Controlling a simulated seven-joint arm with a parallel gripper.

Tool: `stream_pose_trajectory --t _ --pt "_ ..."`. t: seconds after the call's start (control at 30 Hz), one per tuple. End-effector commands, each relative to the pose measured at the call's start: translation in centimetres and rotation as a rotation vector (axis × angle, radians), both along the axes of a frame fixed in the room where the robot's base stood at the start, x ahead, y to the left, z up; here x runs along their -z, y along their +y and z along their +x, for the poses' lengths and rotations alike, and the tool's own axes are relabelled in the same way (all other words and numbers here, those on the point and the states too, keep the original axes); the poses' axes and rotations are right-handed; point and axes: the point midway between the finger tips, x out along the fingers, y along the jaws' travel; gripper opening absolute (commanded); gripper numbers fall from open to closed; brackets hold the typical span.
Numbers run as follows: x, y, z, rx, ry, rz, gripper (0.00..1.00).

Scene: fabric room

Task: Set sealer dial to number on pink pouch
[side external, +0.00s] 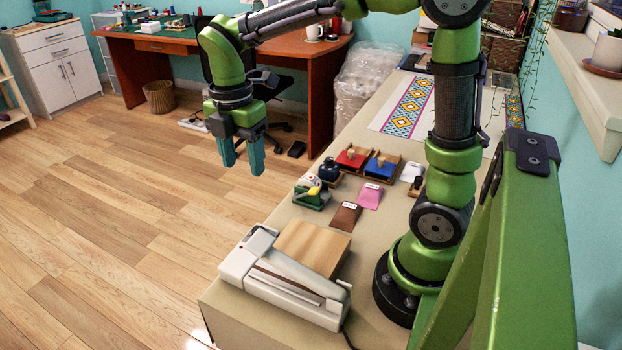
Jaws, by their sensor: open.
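The white sealer (283,283) lies at the near end of the worktable. It has a dark strip along its front. A dial on it is too small to make out. The pink pouch (369,196) lies flat on the table beyond the sealer, with a small pale label at its top. A number on it is too small to read. My gripper (243,160) is open and empty, with teal fingers pointing down. In the picture it is up and to the left of both, seen against the floor, apart from everything.
A wooden board (312,246) sits against the sealer. A brown pouch (346,216), a green tape dispenser (311,194), a dark round jar (329,170), red (353,158) and blue (382,166) blocks in wooden trays and a patterned cloth (408,108) lie farther along the worktable (275,213).

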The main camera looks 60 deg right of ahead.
Motion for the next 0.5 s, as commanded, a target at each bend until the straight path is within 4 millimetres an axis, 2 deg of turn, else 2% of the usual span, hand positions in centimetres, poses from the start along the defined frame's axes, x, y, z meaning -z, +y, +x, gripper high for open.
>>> stream_pose_trajectory --t 0.1,0.27,0.37,0.5 --pt "-0.4 -0.1 -0.2 -0.140 0.014 -0.001 0.56" --pt "0.0 -0.1 -0.4 -0.206 0.022 0.003 0.56" --pt "1.1 -0.1 -0.5 -0.209 0.025 0.002 0.56" --pt "3.7 -0.1 -0.7 -0.207 0.027 0.003 0.56"
